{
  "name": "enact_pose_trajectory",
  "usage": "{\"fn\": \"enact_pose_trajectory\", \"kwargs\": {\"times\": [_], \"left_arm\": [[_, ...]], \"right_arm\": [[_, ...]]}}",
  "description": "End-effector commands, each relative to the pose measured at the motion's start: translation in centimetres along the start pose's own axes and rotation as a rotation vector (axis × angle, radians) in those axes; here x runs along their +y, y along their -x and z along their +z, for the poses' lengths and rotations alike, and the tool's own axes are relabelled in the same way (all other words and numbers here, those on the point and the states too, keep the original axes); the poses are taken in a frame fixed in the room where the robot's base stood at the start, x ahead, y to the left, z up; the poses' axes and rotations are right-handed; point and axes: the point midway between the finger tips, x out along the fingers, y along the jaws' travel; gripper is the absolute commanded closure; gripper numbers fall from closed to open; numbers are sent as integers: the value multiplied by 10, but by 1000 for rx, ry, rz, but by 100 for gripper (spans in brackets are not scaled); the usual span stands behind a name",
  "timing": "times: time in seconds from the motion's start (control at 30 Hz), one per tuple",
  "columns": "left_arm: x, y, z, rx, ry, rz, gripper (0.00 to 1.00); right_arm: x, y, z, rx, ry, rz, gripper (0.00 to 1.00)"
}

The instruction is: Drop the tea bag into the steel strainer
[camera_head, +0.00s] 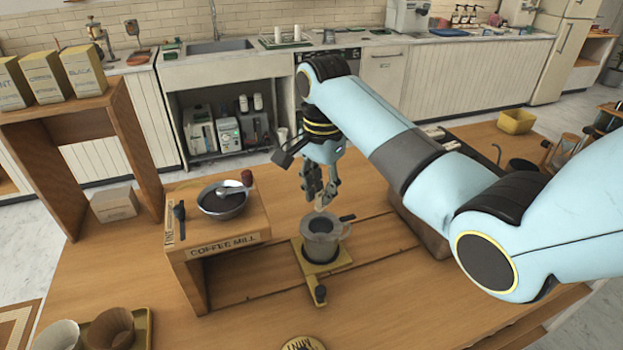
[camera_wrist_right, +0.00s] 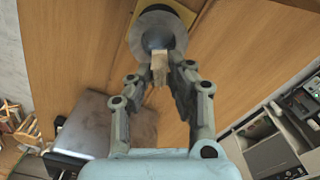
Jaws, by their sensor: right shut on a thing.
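My right gripper (camera_head: 321,194) comes down from above over the brewing stand. It is shut on a small pale tan tea bag (camera_head: 322,203). In the right wrist view the tea bag (camera_wrist_right: 160,64) hangs between the fingertips (camera_wrist_right: 158,78). The grey steel strainer (camera_head: 318,224) sits in the top of a clear cup (camera_head: 320,246) on a yellow stand. Its dark handle points right. The tea bag is just above the strainer's opening in the head view. In the wrist view it overlaps the near edge of the strainer (camera_wrist_right: 157,28). My left gripper is not in view.
A wooden box marked COFFEE MILL (camera_head: 228,244) stands left of the stand, with a dark bowl (camera_head: 224,204) on top. A wooden shelf (camera_head: 130,130) with tea boxes is further left. A tray (camera_head: 142,318) with cups sits front left.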

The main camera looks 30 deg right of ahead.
Motion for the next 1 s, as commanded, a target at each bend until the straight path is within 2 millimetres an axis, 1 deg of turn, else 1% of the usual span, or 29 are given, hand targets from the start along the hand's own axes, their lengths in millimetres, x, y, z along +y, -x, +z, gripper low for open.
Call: {"fn": "enact_pose_trajectory", "kwargs": {"times": [0.27, 0.5, 0.67, 0.9, 0.93, 1.0], "left_arm": [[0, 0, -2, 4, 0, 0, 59], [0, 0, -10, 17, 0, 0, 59], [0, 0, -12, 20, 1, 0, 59], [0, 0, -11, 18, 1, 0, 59], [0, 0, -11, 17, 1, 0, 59], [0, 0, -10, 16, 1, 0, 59]], "right_arm": [[0, -21, 0, -1, 0, 2, 95], [0, -38, 0, 0, 0, 1, 95], [0, -42, 0, 0, 0, 0, 95], [0, -43, 0, 0, 0, 0, 95], [0, -43, 0, 0, 0, 0, 80], [0, -43, 0, 0, 0, 0, 71]]}}
